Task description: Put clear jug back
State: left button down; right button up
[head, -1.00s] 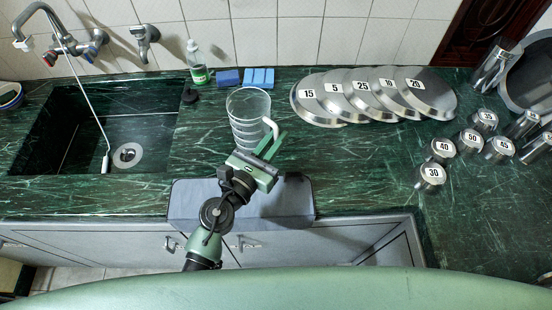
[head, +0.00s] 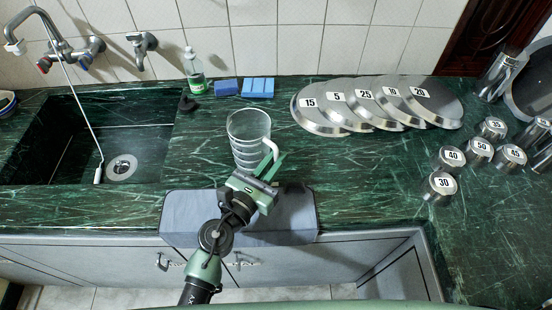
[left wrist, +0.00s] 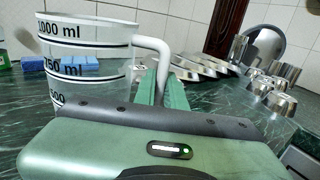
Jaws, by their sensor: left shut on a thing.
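The clear jug (head: 248,128) stands upright at the counter's middle, between the sink and the numbered lids. In the left wrist view the jug (left wrist: 88,60) shows black ml marks and a white handle (left wrist: 160,58). My left gripper (head: 268,166) is shut on the jug's handle, on the right side of the jug. In the left wrist view its green fingers (left wrist: 162,92) are at the handle. The jug's base is partly hidden, and I cannot tell whether it touches the counter. My right gripper is not in view.
The sink (head: 90,140) is at the left. A soap bottle (head: 194,68) and blue sponges (head: 258,87) stand behind the jug. Numbered lids (head: 318,112) and several numbered canisters (head: 440,184) are to the right. A grey tray-like piece (head: 185,212) lies at the counter's front edge.

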pick_arm(q)
jog(key=c, duration=1.5)
grip_release()
jog(key=shift+f, duration=0.1)
jog(key=shift+r+p, duration=0.3)
jog(key=shift+r, duration=0.05)
jog(key=b+v, duration=0.1)
jog(key=v, duration=0.2)
jog(key=b+v, duration=0.1)
jog(key=v, duration=0.3)
jog(key=b+v, duration=0.1)
jog(key=v, duration=0.2)
jog(key=shift+s+a+f, duration=0.2)
jog(key=shift+s+f, duration=0.05)
jog(key=shift+f, duration=0.15)
jog(key=shift+s+a+r+b, duration=0.2)
jog(key=shift+s+a+b, duration=0.15)
jog(key=shift+s, duration=0.2)
